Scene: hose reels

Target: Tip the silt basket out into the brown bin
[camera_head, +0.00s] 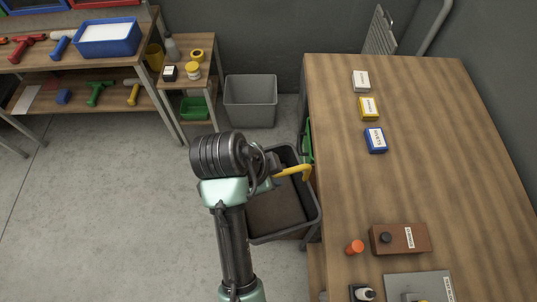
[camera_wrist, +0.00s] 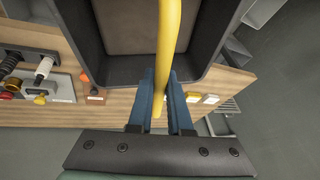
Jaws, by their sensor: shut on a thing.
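My gripper (camera_head: 272,178) is shut on a yellow bar-like handle (camera_head: 294,170), in the middle of the head view. In the wrist view the handle (camera_wrist: 168,35) runs up from between the blue fingers (camera_wrist: 163,95) and out of the top edge. A dark grey open tub (camera_head: 315,207) with a brownish inside lies below and right of my gripper, beside the table. It also shows at the top of the wrist view (camera_wrist: 228,52), behind the handle. I cannot tell whether the handle joins this tub. I cannot single out a silt basket or a brown bin for certain.
A grey bin (camera_head: 250,101) stands on the floor by the back wall. The wooden table (camera_head: 430,150) on the right bears small boxes, a brown box (camera_head: 400,239) and an orange knob (camera_head: 355,247). A workbench with tools (camera_head: 75,60) stands back left. Left floor is clear.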

